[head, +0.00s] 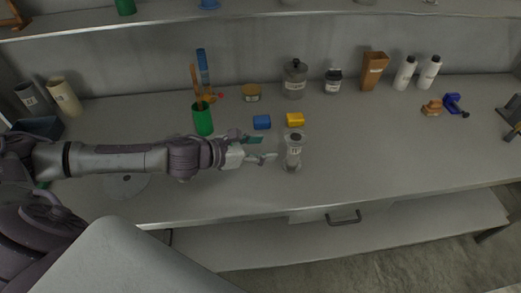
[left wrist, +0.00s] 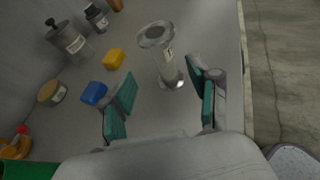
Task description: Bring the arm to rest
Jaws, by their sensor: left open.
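My left arm reaches in from the left over the workbench (head: 400,150). My left gripper (head: 262,150) is open and empty above the bench. A clear glass vessel with a dark inside and a label (head: 293,153) stands upright just beyond its fingertips. In the left wrist view the open fingers (left wrist: 162,103) show teal pads with nothing between them. The glass vessel (left wrist: 167,60) stands ahead of them, apart from both pads. My right gripper is not in view.
A blue block (head: 262,122) and a yellow block (head: 295,119) lie behind the gripper. A green cup (head: 203,119) holds tools. A dark lidded jar (head: 294,79), small jar (head: 333,81), brown container (head: 374,70) and white bottles (head: 405,73) stand at the back. The bench's right front is clear.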

